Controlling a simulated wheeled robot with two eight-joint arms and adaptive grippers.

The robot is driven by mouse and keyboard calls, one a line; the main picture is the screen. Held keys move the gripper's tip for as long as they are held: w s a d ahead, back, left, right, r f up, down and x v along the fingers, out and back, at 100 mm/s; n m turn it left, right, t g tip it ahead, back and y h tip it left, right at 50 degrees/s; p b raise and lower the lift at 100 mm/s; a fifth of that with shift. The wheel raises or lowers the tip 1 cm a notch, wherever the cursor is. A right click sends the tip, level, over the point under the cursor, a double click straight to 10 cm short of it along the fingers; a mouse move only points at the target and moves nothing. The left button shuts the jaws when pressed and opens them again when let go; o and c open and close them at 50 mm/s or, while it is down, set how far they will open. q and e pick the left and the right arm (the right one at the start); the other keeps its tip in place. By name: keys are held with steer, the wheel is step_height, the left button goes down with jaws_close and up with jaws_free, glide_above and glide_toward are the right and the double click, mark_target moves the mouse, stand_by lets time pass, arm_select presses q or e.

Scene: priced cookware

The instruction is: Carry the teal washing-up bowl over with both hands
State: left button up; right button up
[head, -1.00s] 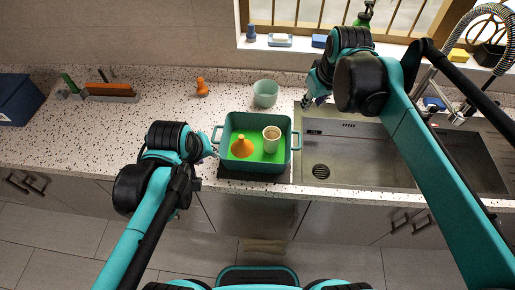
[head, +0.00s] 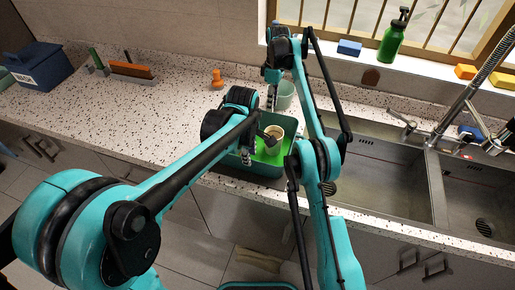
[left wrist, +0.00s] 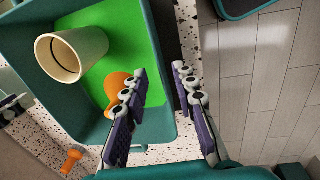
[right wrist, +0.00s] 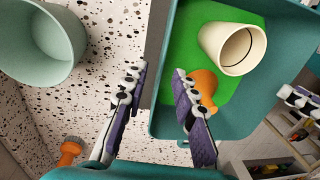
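The teal washing-up bowl (head: 268,170) stands on the counter before the sink, partly hidden by my arms in the head view. On its green floor are a cream cup (head: 273,138) and an orange funnel (left wrist: 115,88). My left gripper (head: 247,155) is over the bowl's near side. In the left wrist view its open fingers (left wrist: 160,70) straddle the bowl's wall from above. My right gripper (head: 271,97) is at the far side. In the right wrist view its open fingers (right wrist: 156,70) straddle the wall there. Whether any finger touches the bowl I cannot tell.
A mint bowl (head: 285,93) stands close behind the right gripper. A small orange object (head: 217,79) is on the counter behind. The sink (head: 385,175) lies to the right. A blue box (head: 45,65) is far left; the speckled counter (head: 130,110) between is mostly clear.

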mark_target(252, 172)
arm_select(q)
steer(key=shift+d+f, duration=0.1)
steer(key=shift+f, duration=0.15)
arm_select(e)
steer(key=shift+s+a+f, duration=0.15)
steer(key=shift+a+f, duration=0.1)
steer(key=shift+f, duration=0.25)
arm_select(q)
steer(key=shift+f, duration=0.15)
arm_select(e)
steer(key=shift+f, duration=0.1)
